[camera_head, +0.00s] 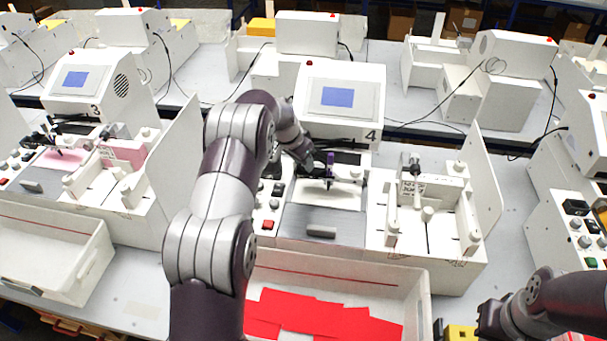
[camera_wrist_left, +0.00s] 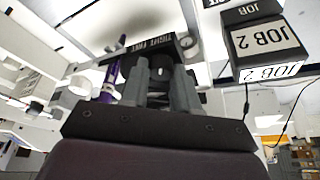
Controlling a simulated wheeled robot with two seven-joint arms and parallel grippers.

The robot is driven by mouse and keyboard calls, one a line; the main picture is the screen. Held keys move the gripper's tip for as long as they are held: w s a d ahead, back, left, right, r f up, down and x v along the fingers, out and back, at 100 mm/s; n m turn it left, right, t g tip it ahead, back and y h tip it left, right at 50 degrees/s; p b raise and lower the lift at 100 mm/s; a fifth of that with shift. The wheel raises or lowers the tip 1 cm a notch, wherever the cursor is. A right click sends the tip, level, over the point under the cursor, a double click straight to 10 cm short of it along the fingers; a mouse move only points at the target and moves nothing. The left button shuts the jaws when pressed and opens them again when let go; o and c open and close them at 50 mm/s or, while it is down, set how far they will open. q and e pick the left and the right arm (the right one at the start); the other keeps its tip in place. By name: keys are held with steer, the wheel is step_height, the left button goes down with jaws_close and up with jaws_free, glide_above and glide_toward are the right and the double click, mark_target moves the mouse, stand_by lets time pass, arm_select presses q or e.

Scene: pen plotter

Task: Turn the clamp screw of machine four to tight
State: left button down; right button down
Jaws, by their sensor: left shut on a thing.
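Machine four (camera_head: 345,72), a white pen plotter with a blue screen and a "4" label, stands in the middle of the head view. My left arm reaches across its left side, and my left gripper (camera_head: 313,162) is at the pen carriage. In the left wrist view my left gripper (camera_wrist_left: 163,85) is shut on the dark clamp screw (camera_wrist_left: 158,66), mostly hidden between the fingers. A label reading "TIGHT" and apparently "FREE" (camera_wrist_left: 152,44) is right by it.
A white bin (camera_head: 420,292) with red sheets (camera_head: 325,318) stands in front. Machine three (camera_head: 85,78) is at left. A yellow object (camera_head: 460,332) is beside my right gripper.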

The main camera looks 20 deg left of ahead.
arm_select(q)
steer(key=shift+a+f+m+b, duration=0.1)
steer(key=shift+f+m+b, duration=0.1)
steer(key=shift+m+b, duration=0.55)
steer(key=shift+r+m+g+h+b, duration=0.2)
steer(key=shift+m+g+h+b, duration=0.35)
steer(key=shift+m, duration=0.7)
arm_select(e)
steer(key=shift+f, duration=1.95)
arm_select(q)
steer(key=c, duration=0.8)
jaws_free()
steer(key=shift+c, duration=0.2)
steer(key=p+v, duration=0.8)
steer(key=v, duration=0.4)
steer(key=shift+s+a+r, duration=0.15)
steer(key=shift+a+r, duration=0.15)
arm_select(e)
step_height(320, 180, up, 9)
steer(key=shift+f, duration=0.2)
